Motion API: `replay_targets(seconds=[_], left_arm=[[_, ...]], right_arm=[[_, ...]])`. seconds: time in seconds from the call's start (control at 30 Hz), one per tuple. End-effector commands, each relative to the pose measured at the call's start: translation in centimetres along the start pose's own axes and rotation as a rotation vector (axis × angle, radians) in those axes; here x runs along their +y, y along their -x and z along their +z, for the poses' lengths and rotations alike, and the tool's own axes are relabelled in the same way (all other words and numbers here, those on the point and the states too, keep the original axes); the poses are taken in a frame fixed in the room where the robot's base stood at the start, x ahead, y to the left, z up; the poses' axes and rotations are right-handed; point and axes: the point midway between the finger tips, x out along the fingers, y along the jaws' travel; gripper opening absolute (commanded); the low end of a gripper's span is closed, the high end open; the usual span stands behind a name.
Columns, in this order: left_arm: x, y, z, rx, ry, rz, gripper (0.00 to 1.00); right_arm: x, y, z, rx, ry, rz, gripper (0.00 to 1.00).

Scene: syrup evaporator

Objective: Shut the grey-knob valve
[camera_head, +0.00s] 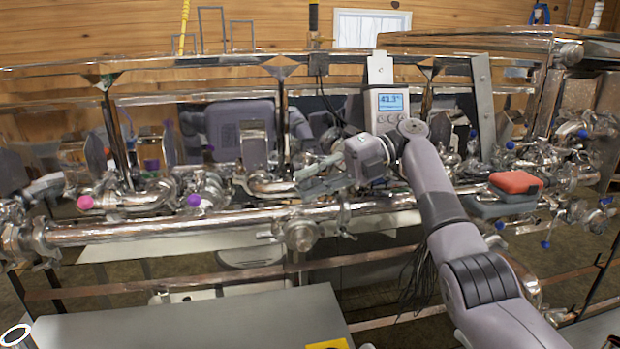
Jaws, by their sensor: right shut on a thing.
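My right arm comes up from the lower right and bends left over the steel pipework. My right gripper (316,178) points left, just above the long front pipe (240,222) near the middle of the view. Its fingers are shut on what seems to be the grey knob of the valve. The fingers cover the knob, so its turn position cannot be seen. My left gripper is not in view.
A pink knob (85,202) and a purple knob (194,200) sit along the pipe to the left. A display box (390,103) reading about 43 stands behind my wrist. A grey flat surface (190,325) lies in front.

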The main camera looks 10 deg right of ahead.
Motion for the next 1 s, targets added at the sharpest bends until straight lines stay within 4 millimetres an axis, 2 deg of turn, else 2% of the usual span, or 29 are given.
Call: replay_targets(seconds=[0.33,0.37,0.63,1.0], left_arm=[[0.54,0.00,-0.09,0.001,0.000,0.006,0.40],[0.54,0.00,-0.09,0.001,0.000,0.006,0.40],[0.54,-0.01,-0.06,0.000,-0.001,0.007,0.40],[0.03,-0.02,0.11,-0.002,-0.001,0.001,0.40]], right_arm=[[0.04,0.01,0.04,-0.001,0.001,0.000,0.00],[0.04,0.01,0.04,-0.001,0.001,0.000,0.22],[0.03,0.00,0.03,0.000,0.001,0.000,0.40],[0.44,0.09,0.08,0.000,0.002,0.001,0.41]])
